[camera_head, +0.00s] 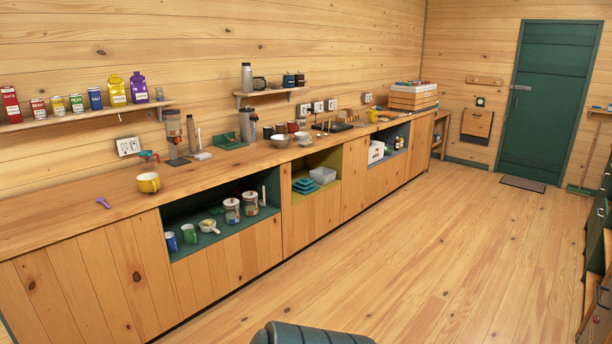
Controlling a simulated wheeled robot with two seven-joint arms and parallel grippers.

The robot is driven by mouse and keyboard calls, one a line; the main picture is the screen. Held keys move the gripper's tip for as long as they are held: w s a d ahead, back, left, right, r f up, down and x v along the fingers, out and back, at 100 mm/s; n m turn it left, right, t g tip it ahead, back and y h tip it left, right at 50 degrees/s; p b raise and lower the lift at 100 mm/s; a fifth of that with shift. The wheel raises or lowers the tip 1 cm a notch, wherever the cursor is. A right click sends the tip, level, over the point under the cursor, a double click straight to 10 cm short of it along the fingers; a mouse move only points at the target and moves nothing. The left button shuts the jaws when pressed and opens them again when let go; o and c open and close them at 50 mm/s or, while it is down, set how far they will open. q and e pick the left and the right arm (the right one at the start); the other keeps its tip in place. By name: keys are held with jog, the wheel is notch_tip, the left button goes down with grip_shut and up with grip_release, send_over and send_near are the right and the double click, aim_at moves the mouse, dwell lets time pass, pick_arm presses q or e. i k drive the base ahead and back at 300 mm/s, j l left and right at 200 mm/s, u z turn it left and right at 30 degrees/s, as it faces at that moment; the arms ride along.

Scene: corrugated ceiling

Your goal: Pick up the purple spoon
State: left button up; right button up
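A small purple spoon (104,203) lies flat on the wooden counter (60,212), toward its left end and close to the front edge. Nothing touches it.
A coffee grinder (173,135) and a green stand (230,141) stand farther right on the counter. A wall shelf (85,115) with cartons and cans hangs above. Open compartments below hold mugs and jars. The wooden floor (400,250) in front is clear. A green door (549,100) is at the back.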

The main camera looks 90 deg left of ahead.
aim_at(101, 200)
jog(key=u, duration=2.5)
jog(key=k+l+u, duration=0.1)
jog(key=u, duration=1.4)
jog(key=k+j, duration=0.05)
